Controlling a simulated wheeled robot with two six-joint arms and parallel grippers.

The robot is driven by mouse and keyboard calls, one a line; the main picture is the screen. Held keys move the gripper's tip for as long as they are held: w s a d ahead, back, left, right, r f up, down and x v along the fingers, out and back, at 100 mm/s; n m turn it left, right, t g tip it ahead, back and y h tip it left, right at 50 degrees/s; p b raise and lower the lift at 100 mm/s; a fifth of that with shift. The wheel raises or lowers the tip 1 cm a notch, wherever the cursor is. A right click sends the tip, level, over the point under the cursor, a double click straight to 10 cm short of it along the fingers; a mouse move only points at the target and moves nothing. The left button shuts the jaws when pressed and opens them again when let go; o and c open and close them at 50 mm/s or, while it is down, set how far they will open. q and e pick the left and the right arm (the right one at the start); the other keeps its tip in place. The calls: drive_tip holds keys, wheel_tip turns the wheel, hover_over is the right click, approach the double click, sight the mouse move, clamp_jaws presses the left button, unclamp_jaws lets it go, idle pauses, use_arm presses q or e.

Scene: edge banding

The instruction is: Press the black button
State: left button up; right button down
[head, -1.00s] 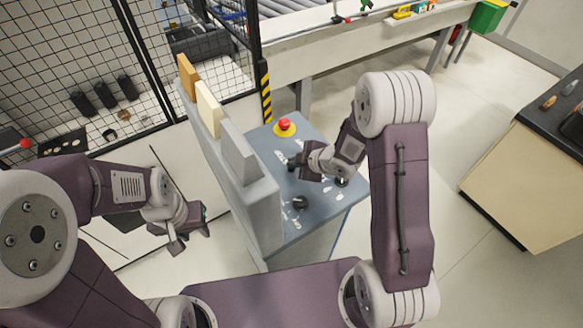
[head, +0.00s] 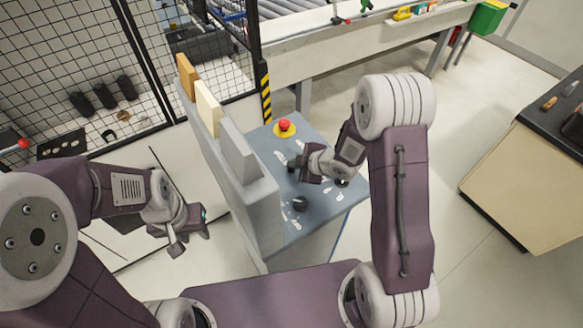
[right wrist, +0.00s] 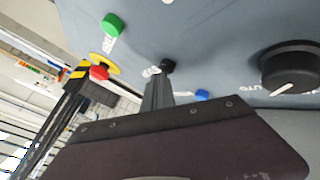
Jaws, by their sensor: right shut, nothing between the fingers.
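The black button (right wrist: 167,66) is a small dark cap on the blue-grey control panel (right wrist: 215,35) in the right wrist view. My right gripper (right wrist: 157,84) is shut and empty. Its narrow fingertips reach up to just beside the black button in that view; I cannot tell whether they touch it. In the head view the right gripper (head: 308,172) is over the panel (head: 322,212) and hides part of it. My left gripper (head: 190,232) hangs left of the console, away from the panel; its finger gap is unclear.
Near the black button are a green button (right wrist: 112,24), a blue button (right wrist: 202,95), a red emergency stop (right wrist: 98,73) on yellow and a large black knob (right wrist: 290,68). A raised grey housing (head: 255,205) borders the panel's left side. A wire fence (head: 75,60) stands behind.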

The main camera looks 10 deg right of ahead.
sight(294, 170)
idle(0.4)
drive_tip(key=shift+r+p, duration=0.75)
drive_tip(key=shift+r, duration=0.05)
wheel_tip(294, 170, up, 5)
drive_tip(key=p, duration=0.4)
drive_tip(key=shift+r+p, duration=0.1)
drive_tip(key=shift+p, duration=0.25)
